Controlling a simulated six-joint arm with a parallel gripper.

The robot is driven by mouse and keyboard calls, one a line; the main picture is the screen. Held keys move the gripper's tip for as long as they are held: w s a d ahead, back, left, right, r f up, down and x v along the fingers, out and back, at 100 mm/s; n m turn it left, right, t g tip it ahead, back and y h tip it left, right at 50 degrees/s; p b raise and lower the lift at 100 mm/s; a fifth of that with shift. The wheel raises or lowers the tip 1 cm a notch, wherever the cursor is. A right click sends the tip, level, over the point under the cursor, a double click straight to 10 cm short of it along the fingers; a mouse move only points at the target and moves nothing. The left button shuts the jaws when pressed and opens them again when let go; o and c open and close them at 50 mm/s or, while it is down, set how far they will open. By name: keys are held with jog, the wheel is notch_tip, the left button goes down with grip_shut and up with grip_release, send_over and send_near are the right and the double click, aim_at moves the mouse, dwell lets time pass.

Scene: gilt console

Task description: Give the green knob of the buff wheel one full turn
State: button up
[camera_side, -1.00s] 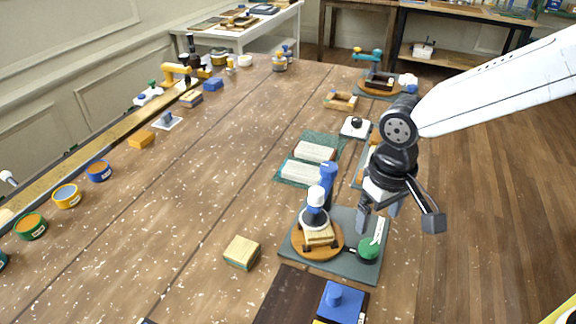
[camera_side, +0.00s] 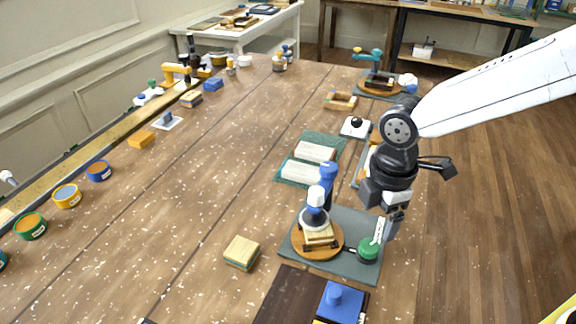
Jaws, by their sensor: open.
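The green knob (camera_side: 368,246) sits at the right front of a dark grey base plate (camera_side: 350,267). A dark rod joins it toward the round orange-brown wheel (camera_side: 303,250), which carries a wooden block under a white-topped post (camera_side: 315,197). A pale labelled strip (camera_side: 379,230) stands just behind the knob. My gripper (camera_side: 391,225) is above and to the right of the knob, pointing down and apart from it. Its fingers are seen nearly edge-on, one partly hiding the other, and nothing shows between them.
A blue post (camera_side: 328,178) stands behind the wheel. A wooden block (camera_side: 241,252) lies left of the plate, and a blue box (camera_side: 341,303) stands in front. Two pale blocks on a green mat (camera_side: 291,182) lie behind. The table's middle left is clear.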

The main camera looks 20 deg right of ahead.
aim_at(370, 245)
jog(key=shift+n, duration=0.6)
jog(key=shift+f, duration=3.9)
grip_shut()
jog(key=shift+m, duration=0.5)
